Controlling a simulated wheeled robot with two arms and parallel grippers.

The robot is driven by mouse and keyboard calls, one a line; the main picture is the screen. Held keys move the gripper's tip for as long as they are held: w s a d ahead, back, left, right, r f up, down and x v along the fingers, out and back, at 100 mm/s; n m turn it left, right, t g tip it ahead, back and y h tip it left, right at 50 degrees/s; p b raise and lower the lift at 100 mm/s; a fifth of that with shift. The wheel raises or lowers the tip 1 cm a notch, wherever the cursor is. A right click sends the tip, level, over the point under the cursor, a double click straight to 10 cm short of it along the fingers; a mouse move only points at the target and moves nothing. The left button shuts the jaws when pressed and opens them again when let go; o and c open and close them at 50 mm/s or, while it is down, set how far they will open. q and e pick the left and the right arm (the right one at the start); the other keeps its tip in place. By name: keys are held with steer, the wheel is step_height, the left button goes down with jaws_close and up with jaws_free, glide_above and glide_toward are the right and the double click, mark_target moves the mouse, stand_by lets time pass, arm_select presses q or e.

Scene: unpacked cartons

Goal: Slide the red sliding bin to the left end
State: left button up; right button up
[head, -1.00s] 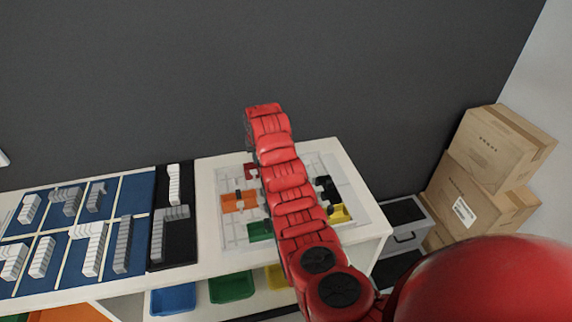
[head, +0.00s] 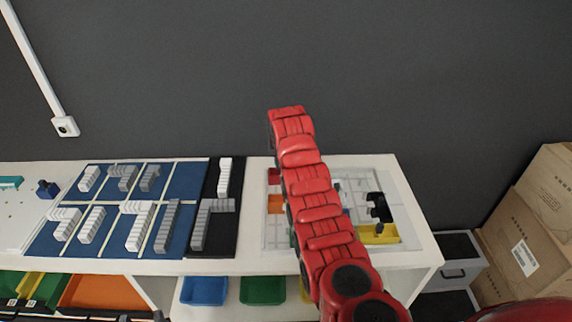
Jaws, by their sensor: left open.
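I cannot make out the red sliding bin in the head view. The lower shelf shows an orange bin (head: 98,292), a blue bin (head: 204,290) and a green bin (head: 263,290), with green and yellow bins (head: 47,290) at the far left. A sliver of yellow bin shows behind my red arm. My left gripper (head: 110,317) shows only as a dark shape at the bottom edge, in front of the orange bin; it is open. My other red arm rises from the lower right and covers part of the bench; its gripper fingers do not show.
The white bench top (head: 262,263) holds a blue board (head: 100,240) with grey blocks, a black strip (head: 215,245) and a pale puzzle board (head: 398,205). A grey drawer unit (head: 457,247) and cartons (head: 510,240) stand at the right. The dark wall is behind.

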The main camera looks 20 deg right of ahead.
steer(key=shift+o, duration=1.3)
steer(key=shift+a, duration=0.1)
steer(key=shift+s+r, duration=0.15)
steer(key=shift+r, duration=0.3)
steer(key=b+v, duration=0.1)
steer(key=v, duration=1.5)
steer(key=shift+r, duration=0.15)
